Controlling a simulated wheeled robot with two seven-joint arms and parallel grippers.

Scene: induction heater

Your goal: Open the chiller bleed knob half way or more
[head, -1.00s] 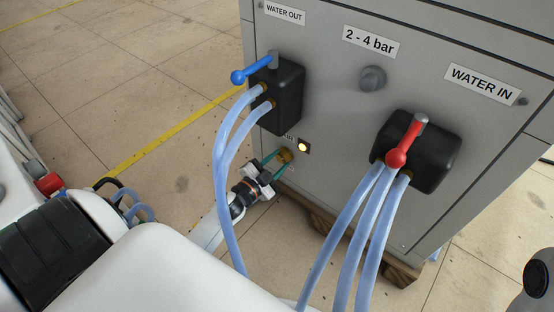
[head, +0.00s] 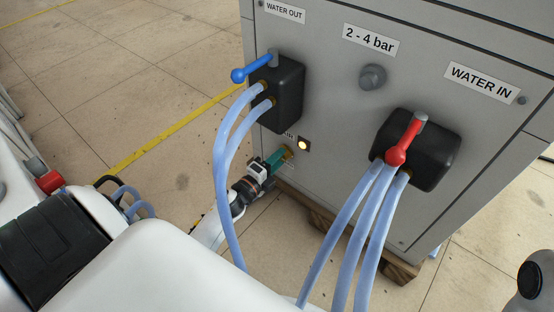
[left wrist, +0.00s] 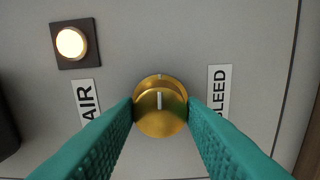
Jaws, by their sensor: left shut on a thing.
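The brass bleed knob (left wrist: 160,118) shows in the left wrist view, in the middle, between the AIR label (left wrist: 87,101) and the partly covered BLEED label (left wrist: 219,92). Its white pointer line stands upright, in line with a small mark on the brass behind it. In the head view the knob (head: 288,152) is a small brass spot low on the cabinet's left part. My left gripper (head: 281,156) is shut on the knob, with teal fingers (left wrist: 160,107) at its left and right sides. My right gripper is not in view.
A lit round lamp (left wrist: 71,42) sits up and left of the knob. Blue hoses (head: 226,170) hang from the WATER OUT block (head: 284,98) close to my left arm. A red-handled WATER IN block (head: 433,155) with more hoses is at the right. Open floor lies left of the cabinet.

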